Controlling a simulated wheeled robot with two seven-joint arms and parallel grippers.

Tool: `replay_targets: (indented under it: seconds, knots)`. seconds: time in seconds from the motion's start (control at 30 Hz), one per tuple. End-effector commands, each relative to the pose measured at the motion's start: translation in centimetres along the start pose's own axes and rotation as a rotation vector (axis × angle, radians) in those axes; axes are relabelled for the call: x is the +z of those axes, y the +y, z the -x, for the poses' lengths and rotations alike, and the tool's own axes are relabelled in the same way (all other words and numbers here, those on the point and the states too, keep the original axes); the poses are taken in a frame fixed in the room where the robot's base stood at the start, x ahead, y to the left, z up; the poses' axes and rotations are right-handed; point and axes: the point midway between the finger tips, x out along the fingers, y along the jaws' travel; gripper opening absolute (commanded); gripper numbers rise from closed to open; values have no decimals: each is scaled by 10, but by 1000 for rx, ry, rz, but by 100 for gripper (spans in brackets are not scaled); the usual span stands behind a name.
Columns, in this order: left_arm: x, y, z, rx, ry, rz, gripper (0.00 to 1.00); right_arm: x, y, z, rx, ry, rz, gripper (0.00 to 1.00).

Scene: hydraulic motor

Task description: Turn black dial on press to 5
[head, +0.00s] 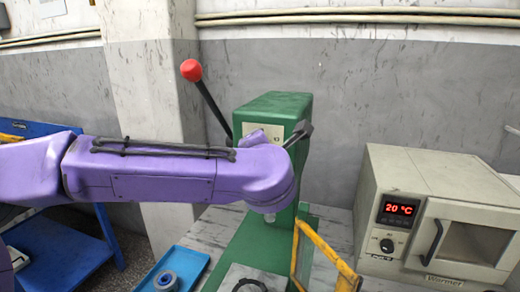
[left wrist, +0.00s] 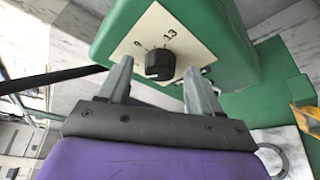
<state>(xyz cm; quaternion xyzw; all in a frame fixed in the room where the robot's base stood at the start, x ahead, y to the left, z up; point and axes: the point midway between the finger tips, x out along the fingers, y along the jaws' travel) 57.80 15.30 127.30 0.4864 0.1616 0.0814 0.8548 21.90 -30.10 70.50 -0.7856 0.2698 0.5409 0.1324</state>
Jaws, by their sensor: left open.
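The green press (head: 272,112) stands on the table in the middle of the head view, with a red-knobbed lever (head: 192,70) at its left. The black dial (left wrist: 160,63) sits on a pale plate (left wrist: 143,28) on the press in the left wrist view. The numeral 13 shows above the dial; another marking at its left is hard to read. My left gripper (left wrist: 158,68) is open, with one finger on each side of the dial. I cannot tell whether they touch it. In the head view my purple left arm covers the dial. My right gripper is not in view.
A beige oven (head: 430,215) with a red 20 °C display stands at the right. A yellow frame (head: 318,255) stands at the front of the press. A blue tray (head: 178,267) with a round part (head: 166,281) lies at the left of the press base. A blue bench (head: 60,255) is far left.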

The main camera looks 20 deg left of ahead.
Motion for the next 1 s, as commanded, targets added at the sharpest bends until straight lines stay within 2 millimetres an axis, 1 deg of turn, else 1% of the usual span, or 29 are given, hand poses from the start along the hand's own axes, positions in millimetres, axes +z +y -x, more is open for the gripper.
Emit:
replay_targets:
  seconds: [0.03,0.2,0.3,0.4,0.53,0.8,0.87,0.97,1.0]
  knots:
    - [-1,-3,9,3,-4,0,64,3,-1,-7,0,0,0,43]
    - [-2,-4,51,4,-4,1,64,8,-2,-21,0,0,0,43]
    - [-1,-3,72,4,-4,0,64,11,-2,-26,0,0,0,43]
    - [-1,-2,87,3,-2,2,64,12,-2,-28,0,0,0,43]
    - [0,-1,94,2,-1,0,64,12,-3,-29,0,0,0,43]
    - [1,2,95,1,0,1,64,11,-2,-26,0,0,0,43]
    - [5,9,97,1,0,1,64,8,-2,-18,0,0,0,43]
    - [16,29,101,1,0,1,64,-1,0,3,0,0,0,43]
    - [21,38,103,1,-1,1,64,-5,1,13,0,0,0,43]
